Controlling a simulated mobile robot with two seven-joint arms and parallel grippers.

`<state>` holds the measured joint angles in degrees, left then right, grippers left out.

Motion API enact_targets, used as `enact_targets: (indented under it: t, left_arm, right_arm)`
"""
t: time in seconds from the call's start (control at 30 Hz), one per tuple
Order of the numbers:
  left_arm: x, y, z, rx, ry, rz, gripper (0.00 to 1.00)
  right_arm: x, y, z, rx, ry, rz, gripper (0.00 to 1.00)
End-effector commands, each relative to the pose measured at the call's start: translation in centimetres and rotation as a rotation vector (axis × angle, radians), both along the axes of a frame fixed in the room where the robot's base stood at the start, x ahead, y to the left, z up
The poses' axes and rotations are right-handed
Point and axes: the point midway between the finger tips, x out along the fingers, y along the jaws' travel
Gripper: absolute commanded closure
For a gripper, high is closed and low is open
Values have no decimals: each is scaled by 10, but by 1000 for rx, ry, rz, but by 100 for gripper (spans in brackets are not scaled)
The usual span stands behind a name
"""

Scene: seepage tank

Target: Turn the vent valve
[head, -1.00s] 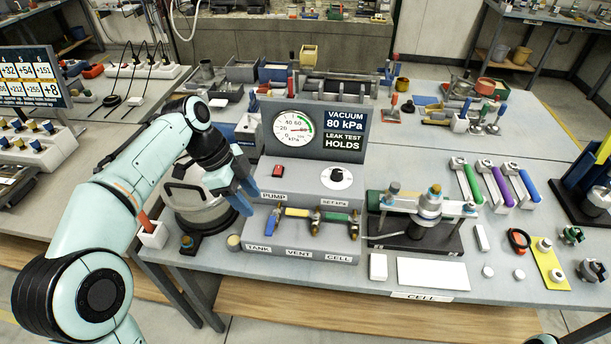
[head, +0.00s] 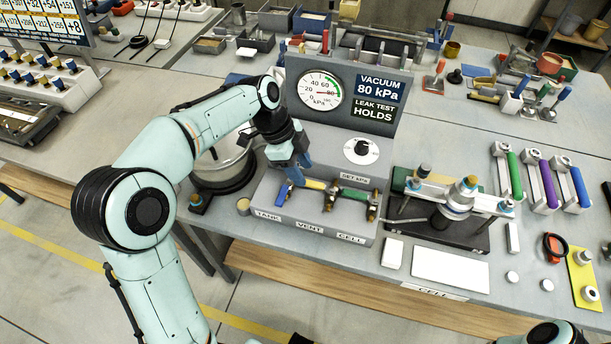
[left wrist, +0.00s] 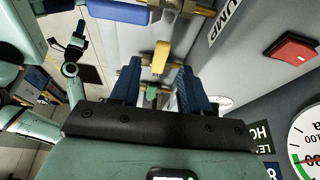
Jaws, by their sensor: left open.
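The vent valve's yellow handle (head: 314,184) sits on the grey panel's front ledge, between the blue tank handle (head: 284,192) and the green cell handle (head: 355,194). My left gripper (head: 297,176) is open, its blue fingers just above and behind the blue and yellow handles. In the left wrist view the yellow handle (left wrist: 160,57) shows in the gap between the fingertips (left wrist: 158,68); I cannot tell whether they touch it.
The panel carries a gauge (head: 320,91), a display reading 80 kPa (head: 380,90) and a set knob (head: 361,149). A round metal vessel (head: 222,165) stands left, the cell fixture (head: 452,208) right.

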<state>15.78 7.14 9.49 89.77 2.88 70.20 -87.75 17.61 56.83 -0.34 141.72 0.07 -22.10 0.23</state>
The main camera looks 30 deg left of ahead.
Motion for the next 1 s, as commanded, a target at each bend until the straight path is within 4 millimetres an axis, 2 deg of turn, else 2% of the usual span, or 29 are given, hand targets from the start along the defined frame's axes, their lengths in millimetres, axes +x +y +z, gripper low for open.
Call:
enact_targets:
  t: [0.03,0.2,0.57,0.67,0.7,0.73,1.0]
  left_arm:
    - [0,-3,-9,-1,4,-2,54]
    - [2,-9,-23,0,0,-1,54]
    - [3,-11,-28,0,-1,-1,54]
    - [3,-11,-28,0,-1,-1,84]
    - [3,-11,-28,0,-1,-1,97]
    - [3,-11,-28,0,-1,-1,100]
    - [5,-14,-27,0,-1,-1,100]
  right_arm:
    - [-1,0,-2,0,1,0,100]
    - [-1,0,-3,0,1,0,100]
    - [-1,0,-3,0,1,0,100]
    - [-1,0,-3,0,1,0,100]
    - [-1,0,-3,0,1,0,100]
    - [-1,0,-3,0,1,0,100]
    - [-1,0,-2,0,1,0,100]
